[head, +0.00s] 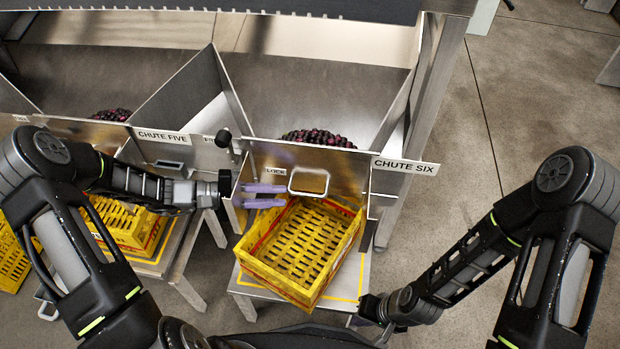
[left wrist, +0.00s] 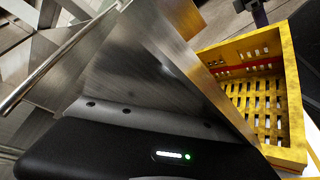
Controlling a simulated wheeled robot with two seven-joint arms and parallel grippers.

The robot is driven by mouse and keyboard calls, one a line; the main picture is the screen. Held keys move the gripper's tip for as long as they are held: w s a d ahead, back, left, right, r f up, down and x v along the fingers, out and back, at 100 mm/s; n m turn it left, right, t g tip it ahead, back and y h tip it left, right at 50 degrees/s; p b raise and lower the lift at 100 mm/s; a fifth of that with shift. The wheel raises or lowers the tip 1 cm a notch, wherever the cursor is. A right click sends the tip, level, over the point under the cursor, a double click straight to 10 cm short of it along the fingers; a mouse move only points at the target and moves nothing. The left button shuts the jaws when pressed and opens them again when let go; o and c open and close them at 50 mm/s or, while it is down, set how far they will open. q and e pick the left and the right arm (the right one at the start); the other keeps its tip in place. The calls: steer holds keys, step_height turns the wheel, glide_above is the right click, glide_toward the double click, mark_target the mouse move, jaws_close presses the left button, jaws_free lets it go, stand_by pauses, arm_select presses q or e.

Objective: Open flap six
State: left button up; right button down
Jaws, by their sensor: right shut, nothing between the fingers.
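Flap six (head: 345,166) is a metal panel across the mouth of the chute labelled CHUTE SIX, and it looks shut. A pale loop handle (head: 309,182) is on its front. Dark round fruit (head: 318,138) is piled behind it. A LOCK label (head: 275,171) and a black knob (head: 223,138) are at its left. My left gripper (head: 266,196) has its two lavender fingers apart, in front of the flap's left part and left of the handle. Contact cannot be told. My right gripper (head: 357,321) is low, mostly hidden behind its own wrist, and shut and empty.
A yellow crate (head: 268,271) stands askew on a stand below flap six. CHUTE FIVE (head: 162,137) is at the left, with another yellow crate (head: 128,226) below. The left wrist view shows metal plates close up and a yellow crate (left wrist: 287,90). Floor at the right is clear.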

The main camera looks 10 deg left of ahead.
mark_target(299, 194)
arm_select(q)
steer(key=shift+w, duration=0.25)
steer(key=shift+d, duration=0.15)
steer(key=b+x, duration=0.1)
steer(key=x, duration=0.6)
steer(key=shift+w+d, duration=0.1)
steer(key=shift+d, duration=0.15)
jaws_close()
stand_by(1.3)
